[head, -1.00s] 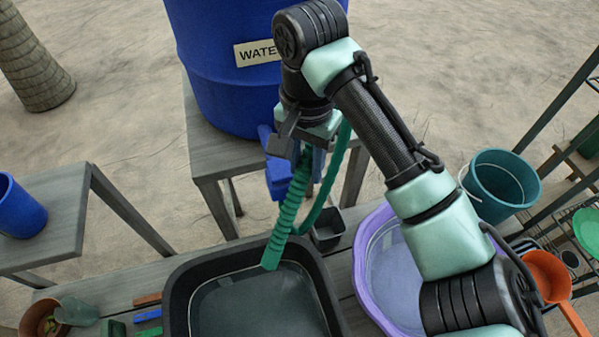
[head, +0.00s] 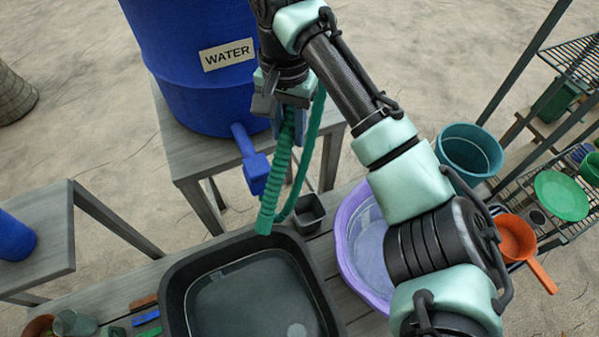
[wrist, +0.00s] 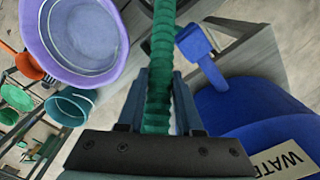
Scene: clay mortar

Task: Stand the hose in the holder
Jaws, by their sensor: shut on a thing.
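My gripper (head: 290,112) is shut on the green ribbed hose (head: 275,187), which hangs below it, slightly tilted. The hose's lower end is above or in front of the back rim of the black basin; its height is hard to tell. A second length of hose curves down beside it and loops near its lower end. The wrist view shows the hose (wrist: 158,95) between my two fingers. A small dark open square cup (head: 308,216), apparently the holder, stands behind the basin, right of the hose end. It looks empty.
The black basin (head: 180,300) holds water. A purple tub (head: 350,250) is to its right. The blue water barrel (head: 185,70), with a blue spout (head: 250,160), stands behind. A teal bucket (head: 455,160) and an orange scoop (head: 515,238) lie farther right.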

